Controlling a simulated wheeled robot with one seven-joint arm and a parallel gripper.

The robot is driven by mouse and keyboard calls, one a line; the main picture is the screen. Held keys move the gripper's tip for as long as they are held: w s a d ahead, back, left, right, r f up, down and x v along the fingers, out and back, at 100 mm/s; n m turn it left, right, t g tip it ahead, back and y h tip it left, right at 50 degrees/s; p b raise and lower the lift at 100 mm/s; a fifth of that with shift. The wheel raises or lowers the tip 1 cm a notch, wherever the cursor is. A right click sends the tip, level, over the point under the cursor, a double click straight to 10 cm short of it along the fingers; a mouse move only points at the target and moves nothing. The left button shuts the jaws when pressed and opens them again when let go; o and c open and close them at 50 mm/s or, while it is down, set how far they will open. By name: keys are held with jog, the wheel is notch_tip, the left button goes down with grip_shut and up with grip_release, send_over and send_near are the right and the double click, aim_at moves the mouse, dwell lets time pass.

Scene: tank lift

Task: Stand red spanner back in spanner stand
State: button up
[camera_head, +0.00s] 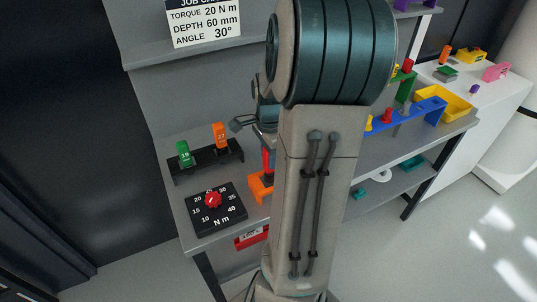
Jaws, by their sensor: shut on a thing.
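My gripper (266,138) is partly hidden behind my own arm, above the grey bench. It is shut on the red spanner (267,161), whose red part shows upright below it.
A black rack (206,162) holds a green tagged piece (184,154) and an orange one (220,136). A black N m dial (215,209) with a red knob lies in front. A blue bridge (420,112) and a yellow tray (443,101) stand right. My arm blocks the bench's middle.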

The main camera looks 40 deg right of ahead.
jog(key=shift+f+b, duration=2.1)
jog(key=shift+f, duration=0.35)
jog(key=o, duration=1.2)
jog(key=shift+r, duration=0.1)
notch_tip(320, 180, up, 9)
jog(key=p, duration=0.6)
jog(key=shift+p, duration=0.4)
